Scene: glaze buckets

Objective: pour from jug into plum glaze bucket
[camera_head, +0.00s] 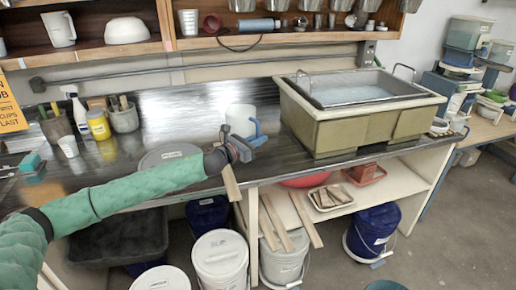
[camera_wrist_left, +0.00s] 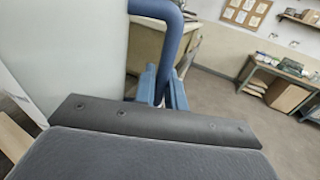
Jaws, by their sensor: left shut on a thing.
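The white jug (camera_head: 240,121) with a blue handle (camera_head: 258,134) is upright at the bench, left of the sink; I cannot tell whether it touches the top. My left gripper (camera_head: 250,141) is shut on the handle, in front of the jug. In the left wrist view the jug's pale wall (camera_wrist_left: 70,50) fills the left, and the fingers (camera_wrist_left: 160,90) close around the blue handle (camera_wrist_left: 172,40). Several buckets stand below the bench, among them a white one (camera_head: 220,260) and a dark blue one (camera_head: 372,232). Their labels are too small to read, so I cannot tell which is plum.
The sink basin (camera_head: 360,125) stands right of the jug. A grey round lid (camera_head: 165,157) lies behind my arm. A yellow jar (camera_head: 98,125) and cups stand at the left. Wooden slats (camera_head: 303,217) lean at the lower shelf. Floor at the right is clear.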

